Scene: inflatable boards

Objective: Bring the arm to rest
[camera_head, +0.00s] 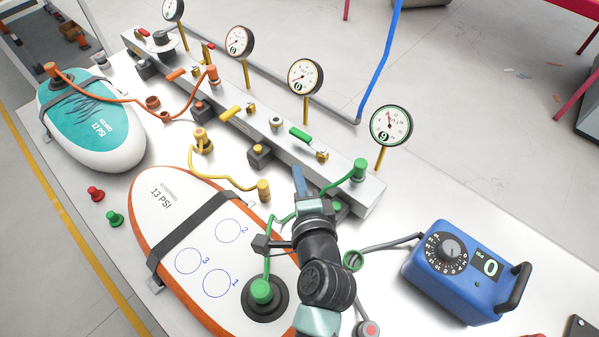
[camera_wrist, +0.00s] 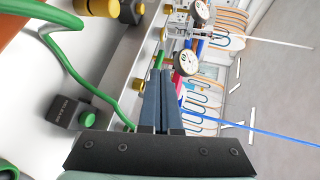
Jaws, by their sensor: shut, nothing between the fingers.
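My gripper (camera_head: 299,180) is over the bench beside the metal manifold (camera_head: 285,140), near its right end. In the wrist view my gripper's two fingers (camera_wrist: 160,92) lie together with nothing between them. The orange-edged white board (camera_head: 177,205), marked 13 PSI, lies below and left of my arm. A green hose plug (camera_head: 261,290) sits on this board. Another green hose end (camera_head: 359,170) is at the manifold's right end. My arm hides part of the board and of the green hose.
A teal and white board (camera_head: 105,140) lies at the left. A blue pump (camera_head: 462,272) reading 0 stands at the right. Several gauges, such as the nearest one (camera_head: 391,125), rise along the manifold. Red (camera_head: 96,193) and green (camera_head: 115,218) plugs stand on the bench.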

